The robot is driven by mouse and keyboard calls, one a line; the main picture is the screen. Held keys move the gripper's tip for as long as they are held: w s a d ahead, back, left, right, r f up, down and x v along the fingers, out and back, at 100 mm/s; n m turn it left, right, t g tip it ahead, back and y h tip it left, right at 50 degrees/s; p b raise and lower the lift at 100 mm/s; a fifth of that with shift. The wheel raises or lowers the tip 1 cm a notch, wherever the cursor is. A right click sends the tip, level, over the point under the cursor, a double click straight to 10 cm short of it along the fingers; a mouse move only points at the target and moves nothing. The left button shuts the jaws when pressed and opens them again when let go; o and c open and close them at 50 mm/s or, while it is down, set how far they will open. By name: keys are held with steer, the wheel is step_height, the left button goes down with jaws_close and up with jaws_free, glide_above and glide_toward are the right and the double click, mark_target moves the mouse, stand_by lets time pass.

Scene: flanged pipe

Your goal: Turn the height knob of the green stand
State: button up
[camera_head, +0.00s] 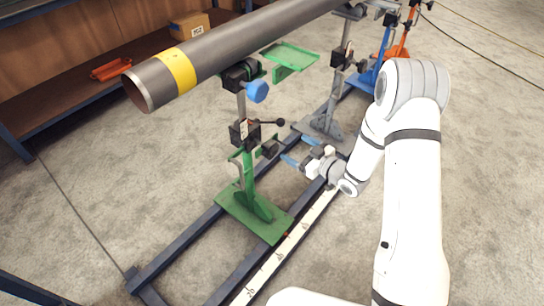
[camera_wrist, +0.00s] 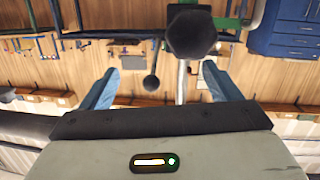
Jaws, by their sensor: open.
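The green stand (camera_head: 255,208) stands upright on dark rails under the pipe's near end. A black knob (camera_head: 269,149) sticks out from the side of its dark clamp block, facing my gripper. In the wrist view this knob (camera_wrist: 191,35) looks large and dark, above the fingers and nearer the right one. A lever with a black ball (camera_head: 280,122) sits above it; a ball also shows in the wrist view (camera_wrist: 151,83). My gripper (camera_head: 299,151) is open, its blue fingers (camera_wrist: 158,84) apart and empty, a little right of the knob. No contact shows.
The grey pipe (camera_head: 225,48) with a yellow band crosses above the stand. A blue knob (camera_head: 257,92) sits below it. Grey (camera_head: 335,100), blue (camera_head: 371,80) and orange (camera_head: 399,45) stands are farther back. A wooden shelf (camera_head: 60,95) is behind.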

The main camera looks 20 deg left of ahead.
mark_target(274, 151)
steer(key=a+f, duration=0.1)
steer(key=a, duration=0.2)
steer(key=a+f+y+b, duration=0.1)
steer(key=a, duration=0.2)
steer(key=a+f+g+y, duration=0.1)
steer(key=a, duration=0.2)
steer(key=shift+f+n, duration=0.1)
steer(key=shift+n, duration=0.2)
steer(key=shift+w, duration=0.1)
steer(key=c, duration=1)
steer(key=shift+b, duration=0.35)
steer(key=shift+n, duration=0.3)
